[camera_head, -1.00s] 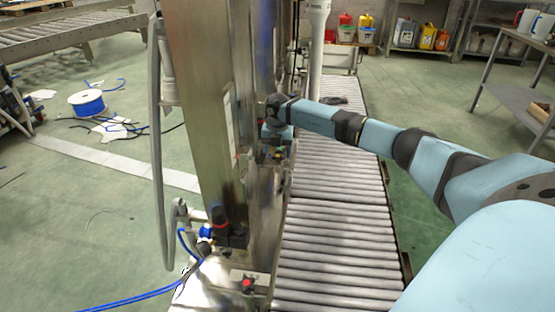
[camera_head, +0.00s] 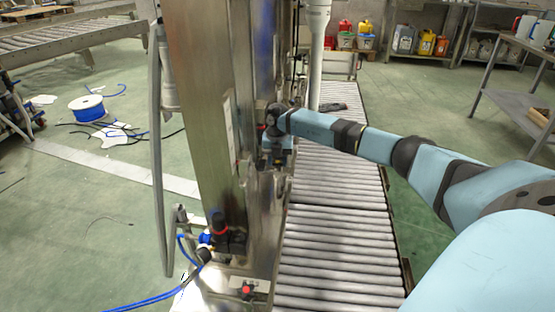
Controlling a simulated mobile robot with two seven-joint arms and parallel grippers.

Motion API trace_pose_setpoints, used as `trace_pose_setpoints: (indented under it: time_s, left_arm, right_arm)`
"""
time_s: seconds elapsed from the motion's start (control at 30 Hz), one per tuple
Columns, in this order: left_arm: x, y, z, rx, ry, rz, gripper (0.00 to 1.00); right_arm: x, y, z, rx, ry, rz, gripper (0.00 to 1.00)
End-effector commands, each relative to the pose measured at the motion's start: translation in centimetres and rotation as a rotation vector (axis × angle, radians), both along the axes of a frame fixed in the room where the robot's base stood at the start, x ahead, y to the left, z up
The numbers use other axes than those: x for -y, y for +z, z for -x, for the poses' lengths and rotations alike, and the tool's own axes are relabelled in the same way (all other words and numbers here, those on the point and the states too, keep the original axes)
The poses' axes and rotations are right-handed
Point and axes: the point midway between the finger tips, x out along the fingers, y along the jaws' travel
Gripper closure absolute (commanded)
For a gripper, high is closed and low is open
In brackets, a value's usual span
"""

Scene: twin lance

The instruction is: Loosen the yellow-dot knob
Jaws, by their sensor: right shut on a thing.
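My right gripper (camera_head: 278,163) is at the end of the blue arm, pointing down at the side of the steel machine column, beside the roller conveyor. A red-dot knob (camera_head: 247,289) sits on a steel block low on the machine, nearer to me and well apart from the gripper. My left gripper is not in view.
The tall steel column (camera_head: 200,110) stands just left of my right gripper. The roller conveyor (camera_head: 335,220) runs below my arm and is mostly clear. A black and red regulator (camera_head: 222,235) and blue hoses (camera_head: 150,299) are at the column's foot.

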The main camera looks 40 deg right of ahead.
Motion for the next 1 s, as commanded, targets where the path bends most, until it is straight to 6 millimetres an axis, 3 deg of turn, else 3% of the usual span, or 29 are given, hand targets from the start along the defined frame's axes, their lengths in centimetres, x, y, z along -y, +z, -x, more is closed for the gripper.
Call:
trace_pose_setpoints:
  time_s: [0.2, 0.47, 0.7, 1.0]
  left_arm:
    - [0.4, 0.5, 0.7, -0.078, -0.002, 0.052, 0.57]
    - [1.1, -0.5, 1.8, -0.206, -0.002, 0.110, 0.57]
    - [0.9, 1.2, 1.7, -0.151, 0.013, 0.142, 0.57]
    - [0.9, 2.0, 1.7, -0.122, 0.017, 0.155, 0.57]
  right_arm:
    - [0.1, 0.4, 0.0, -0.001, 0.118, 0.001, 0.85]
    - [0.1, 0.4, 0.1, -0.001, 0.300, 0.000, 0.85]
    - [0.2, 0.2, 0.1, 0.000, 0.429, 0.000, 0.85]
    - [0.2, 0.1, 0.1, 0.000, 0.496, 0.000, 0.85]
